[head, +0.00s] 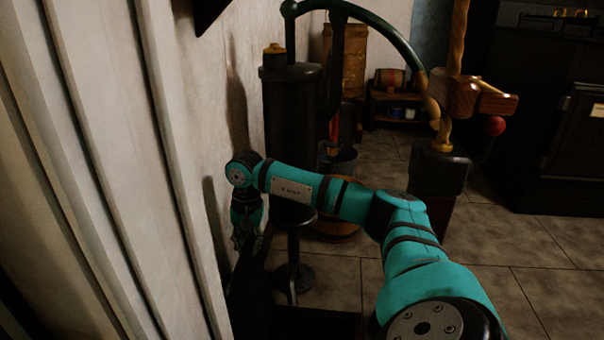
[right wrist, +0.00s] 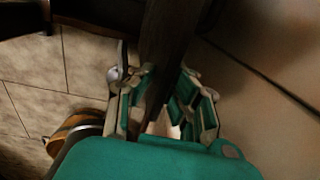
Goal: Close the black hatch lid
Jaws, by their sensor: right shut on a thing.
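The black hatch lid (head: 252,292) appears as a dark panel standing on edge beside the pale wall, low in the head view. Its lower part runs out of the picture. My right gripper (head: 247,240) reaches down to the lid's far upper end at the end of my teal arm. In the right wrist view, the fingers of my right gripper (right wrist: 160,95) sit on both sides of the dark lid (right wrist: 168,35), shut on it. Shadow hides the hinge and the exact contact. My left gripper is not in view.
A pale ribbed wall panel (head: 110,150) stands close on the left. A dark round stool (head: 293,245) and a black cylinder (head: 290,120) with a curved green pipe stand beyond the lid. Tiled floor (head: 540,265) is open at right. A black cabinet (head: 560,150) stands at the back right.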

